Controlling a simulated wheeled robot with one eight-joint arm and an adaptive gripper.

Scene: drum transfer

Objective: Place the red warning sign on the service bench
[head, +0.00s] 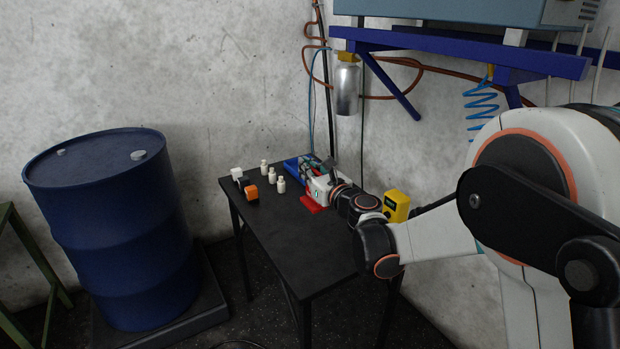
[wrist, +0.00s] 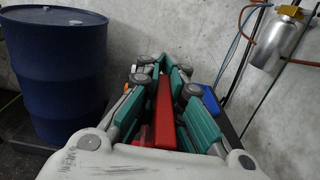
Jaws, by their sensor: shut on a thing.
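The red warning sign shows in the wrist view as a narrow upright red piece (wrist: 164,105) between the green-lined fingers of my gripper (wrist: 162,72). My gripper is shut on it. In the head view, my gripper (head: 310,167) is low over the back right part of the black service bench (head: 290,240). A red part of the sign (head: 312,204) shows just below the gripper, close to the bench top. I cannot tell whether it touches the bench. My gripper and wrist hide most of the sign.
Several white bottles (head: 272,175) and small white, black and orange blocks (head: 251,192) stand left of my gripper. A blue tray (head: 291,165) lies behind it. A yellow box (head: 396,206) is at right, a blue drum (head: 115,230) at left. The bench's front is clear.

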